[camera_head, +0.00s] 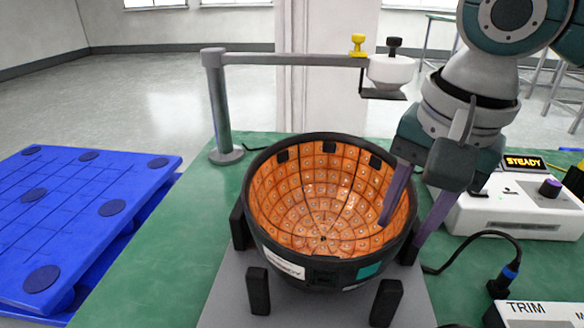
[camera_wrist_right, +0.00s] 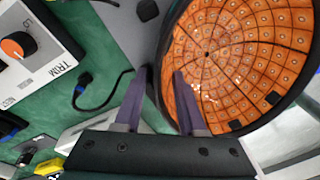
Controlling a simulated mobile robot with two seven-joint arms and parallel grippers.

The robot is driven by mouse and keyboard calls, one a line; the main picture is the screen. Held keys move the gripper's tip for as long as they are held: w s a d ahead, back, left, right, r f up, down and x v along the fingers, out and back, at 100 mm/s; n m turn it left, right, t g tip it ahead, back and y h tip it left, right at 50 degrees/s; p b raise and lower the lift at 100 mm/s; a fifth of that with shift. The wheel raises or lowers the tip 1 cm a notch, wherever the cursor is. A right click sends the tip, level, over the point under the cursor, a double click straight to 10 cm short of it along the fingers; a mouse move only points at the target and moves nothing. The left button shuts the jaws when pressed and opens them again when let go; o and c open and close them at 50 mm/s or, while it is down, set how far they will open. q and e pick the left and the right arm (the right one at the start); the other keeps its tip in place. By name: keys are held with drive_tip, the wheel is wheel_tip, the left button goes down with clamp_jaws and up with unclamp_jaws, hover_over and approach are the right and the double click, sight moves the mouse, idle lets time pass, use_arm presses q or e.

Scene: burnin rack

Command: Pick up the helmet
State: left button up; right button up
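The helmet (camera_head: 325,205) is an upturned bowl with a dark rim and shell and an orange tiled lining. It rests open side up among black upright pads on a grey plate (camera_head: 232,305); its lining also shows in the right wrist view (camera_wrist_right: 235,60). My right gripper (camera_head: 408,222) is open at the helmet's right rim. One purple finger is over the inside and the other is outside, with the rim between them. In the right wrist view the fingertips (camera_wrist_right: 160,72) are apart; contact with the rim cannot be told. My left gripper is not in view.
A white device (camera_head: 515,215) with a "STEADY" display stands right, and a TRIM box (camera_head: 540,314) front right. A black cable (camera_head: 455,255) lies between. A grey post (camera_head: 218,105) with a horizontal arm stands behind the helmet. A blue pallet (camera_head: 85,215) is left.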

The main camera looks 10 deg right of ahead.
clamp_jaws()
idle(1.1)
